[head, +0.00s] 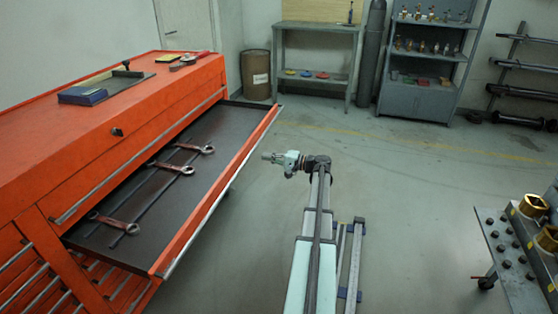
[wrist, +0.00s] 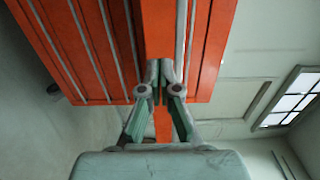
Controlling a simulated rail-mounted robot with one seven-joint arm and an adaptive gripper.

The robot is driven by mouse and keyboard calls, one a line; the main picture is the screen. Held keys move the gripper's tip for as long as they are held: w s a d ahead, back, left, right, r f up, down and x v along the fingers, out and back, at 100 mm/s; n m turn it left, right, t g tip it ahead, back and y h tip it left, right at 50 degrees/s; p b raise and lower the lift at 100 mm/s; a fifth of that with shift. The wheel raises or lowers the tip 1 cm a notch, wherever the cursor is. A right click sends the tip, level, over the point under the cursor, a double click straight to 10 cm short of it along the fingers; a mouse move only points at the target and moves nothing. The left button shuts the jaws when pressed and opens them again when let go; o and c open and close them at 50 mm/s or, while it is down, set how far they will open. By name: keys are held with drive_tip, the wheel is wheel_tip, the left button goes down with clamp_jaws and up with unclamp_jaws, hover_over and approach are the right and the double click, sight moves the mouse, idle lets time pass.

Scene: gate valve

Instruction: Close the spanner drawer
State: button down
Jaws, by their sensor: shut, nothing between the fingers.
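The spanner drawer (head: 222,190) is pulled out of the orange tool cabinet (head: 150,107) in the head view. Its dark tray holds several spanners, among them one at the near end (head: 115,222) and one at the far end (head: 195,148). My gripper (head: 264,157) is to the right of the drawer's front panel, pointing left at it, and looks apart from it. In the wrist view my gripper's fingers (wrist: 161,72) are together and empty, with the orange cabinet (wrist: 95,45) beyond them. The wrist view does not clearly show the gap to the drawer.
A blue box (head: 83,96) and a flat dark tool lie on the cabinet top. A drum (head: 256,74), a bench (head: 318,52) and a shelf rack (head: 425,60) stand at the back. A bolt-studded table (head: 512,250) is at the right. Floor beyond the arm is clear.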

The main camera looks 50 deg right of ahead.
sight(247, 153)
drive_tip(key=x, duration=0.6)
drive_tip(key=shift+w, duration=0.2)
